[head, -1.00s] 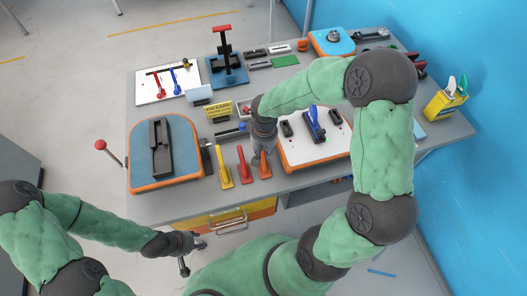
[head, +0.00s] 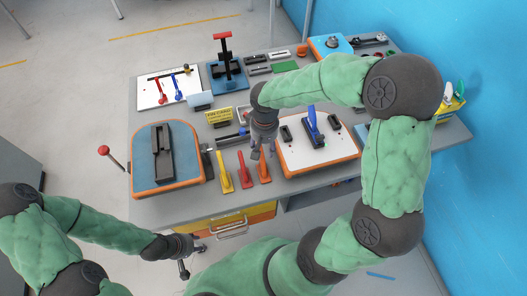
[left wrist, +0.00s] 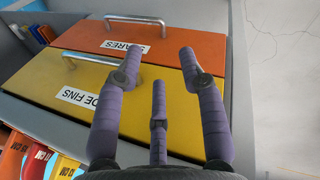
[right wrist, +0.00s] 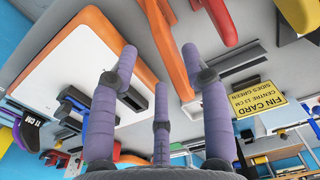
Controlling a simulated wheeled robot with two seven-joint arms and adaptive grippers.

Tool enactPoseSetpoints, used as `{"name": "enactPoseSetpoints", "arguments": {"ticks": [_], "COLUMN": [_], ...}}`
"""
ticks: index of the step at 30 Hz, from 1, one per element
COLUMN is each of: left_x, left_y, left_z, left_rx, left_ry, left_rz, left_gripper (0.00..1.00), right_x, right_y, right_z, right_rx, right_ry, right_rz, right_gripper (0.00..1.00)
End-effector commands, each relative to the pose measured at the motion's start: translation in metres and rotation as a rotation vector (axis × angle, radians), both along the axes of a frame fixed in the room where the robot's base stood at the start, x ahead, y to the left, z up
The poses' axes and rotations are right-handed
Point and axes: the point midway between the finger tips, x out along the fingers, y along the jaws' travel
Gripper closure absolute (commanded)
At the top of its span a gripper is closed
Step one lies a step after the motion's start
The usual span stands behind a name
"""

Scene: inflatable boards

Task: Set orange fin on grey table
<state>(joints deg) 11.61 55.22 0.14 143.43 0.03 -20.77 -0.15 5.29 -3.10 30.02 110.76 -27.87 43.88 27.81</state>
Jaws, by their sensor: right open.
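The orange fin (head: 264,175) stands on the grey table (head: 300,185) near its front edge, right of the red fin (head: 244,168) and yellow fin (head: 225,178). My right gripper (head: 263,154) is open and empty, just above and behind the orange fin. In the right wrist view the orange fin (right wrist: 166,50) shows beyond the spread fingers, apart from them. My left gripper (head: 191,255) is low in front of the table. In the left wrist view its fingers (left wrist: 162,75) are spread and empty before the drawers.
A white board with orange edge (head: 308,155) lies close on the right, with a blue-handled tool on it. A blue board (head: 190,175) with a dark block lies left. A yellow fin card (head: 219,116) stands behind. Orange and yellow drawers (left wrist: 165,45) are under the table front.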

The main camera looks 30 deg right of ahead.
Motion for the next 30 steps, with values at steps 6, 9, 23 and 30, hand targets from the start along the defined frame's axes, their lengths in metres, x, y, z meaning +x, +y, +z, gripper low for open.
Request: {"name": "enactPoseSetpoints", "arguments": {"ticks": [6, 9, 23, 30], "left_x": [0.0, 0.0, 0.0, 0.0], "left_y": [0.0, 0.0, 0.0, 0.0], "left_z": [0.009, 0.01, 0.01, 0.01], "left_rx": [0.0, 0.0, 0.0, 0.0], "left_ry": [0.0, 0.0, 0.0, 0.0], "left_rz": [0.0, 0.0, 0.0, 0.0], "left_gripper": [0.6, 0.6, 0.6, 0.6], "right_x": [0.0, 0.0, 0.0, 0.0], "right_y": [-0.001, -0.001, -0.001, -0.001], "right_z": [0.037, 0.045, 0.05, 0.05], "right_rx": [0.0, 0.0, 0.0, 0.0], "right_ry": [-0.002, -0.001, 0.0, 0.0], "right_rz": [0.0, 0.001, 0.0, 0.0], "right_gripper": [0.52, 0.52, 0.52, 0.52]}}
